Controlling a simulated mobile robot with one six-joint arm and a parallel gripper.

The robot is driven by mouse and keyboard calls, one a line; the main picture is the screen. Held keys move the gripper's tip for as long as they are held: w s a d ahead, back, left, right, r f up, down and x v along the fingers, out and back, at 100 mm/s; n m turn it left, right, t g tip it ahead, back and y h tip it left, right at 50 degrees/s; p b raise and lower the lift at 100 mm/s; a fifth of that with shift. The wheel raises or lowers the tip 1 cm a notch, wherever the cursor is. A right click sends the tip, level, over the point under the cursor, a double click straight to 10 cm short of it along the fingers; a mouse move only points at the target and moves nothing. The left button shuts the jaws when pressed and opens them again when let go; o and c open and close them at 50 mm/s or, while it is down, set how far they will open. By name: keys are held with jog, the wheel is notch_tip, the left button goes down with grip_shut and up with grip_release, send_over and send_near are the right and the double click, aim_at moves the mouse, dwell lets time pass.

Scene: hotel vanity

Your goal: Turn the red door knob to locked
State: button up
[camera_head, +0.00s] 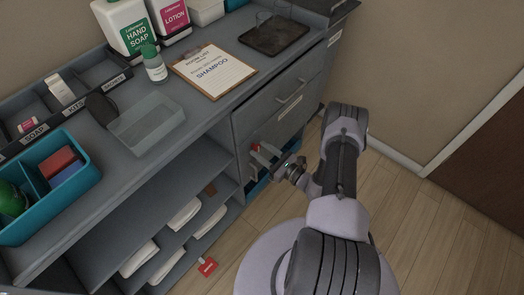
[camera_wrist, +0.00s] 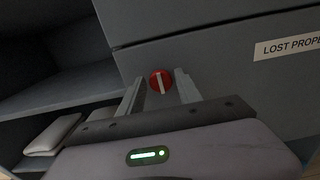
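The red knob (camera_wrist: 161,82) is round with a pale bar across it, on the grey front of a cabinet door or drawer. The bar stands close to upright in the wrist view, leaning slightly. My gripper (camera_wrist: 160,90) is open, with one finger on each side of the knob. I cannot tell whether the fingers touch it. In the head view my gripper (camera_head: 262,158) is at the cabinet front below the handled drawer. A small red patch of the knob (camera_head: 256,147) shows there, partly hidden by the gripper.
A "LOST PROPERTY" label, partly cut off (camera_wrist: 290,46), is right of the knob. A drawer handle (camera_head: 290,100) is above my gripper. Open shelves with folded white towels (camera_head: 180,215) are to the left, with a red tag (camera_head: 207,266) below. The wooden floor (camera_head: 440,220) at right is clear.

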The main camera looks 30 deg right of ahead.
grip_shut()
jog(key=m+b, duration=0.1)
jog(key=m, duration=0.3)
jog(key=shift+f+b, duration=0.15)
jog(key=shift+b, duration=0.2)
jog(key=m+b, duration=0.1)
jog(key=m, duration=0.4)
jog(key=shift+d+b, duration=0.15)
jog(key=shift+b, duration=0.15)
jog(key=m+b, duration=0.1)
jog(key=m, duration=0.3)
jog(key=shift+m, duration=0.4)
jog(key=shift+f+m+b, duration=0.1)
jog(key=shift+m+b, duration=0.2)
jog(key=shift+m, duration=1.7)
